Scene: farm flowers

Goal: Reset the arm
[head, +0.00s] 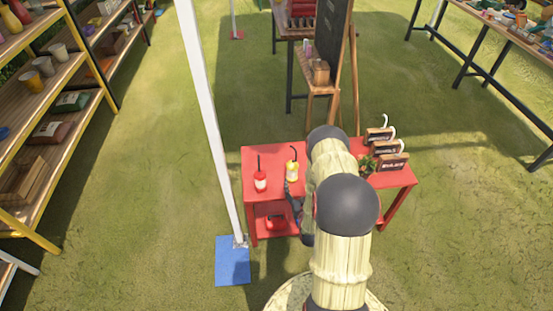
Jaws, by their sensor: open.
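My arm rises from the bottom of the head view and reaches over a red table, covering its middle. My gripper (297,207) is partly in view at the left side of the arm, close to the table's front edge. Most of it is hidden behind the arm, and I see nothing held in it. On the red table (258,159) stand a red and white bottle (260,180) and a yellow and white bottle (292,171), both upright. The gripper is just below the yellow bottle in the picture; I cannot tell whether they touch.
A white pole (208,110) rises from a blue base plate (233,262) at left. Wooden shelves (38,110) line the left side. Grass is clear at right.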

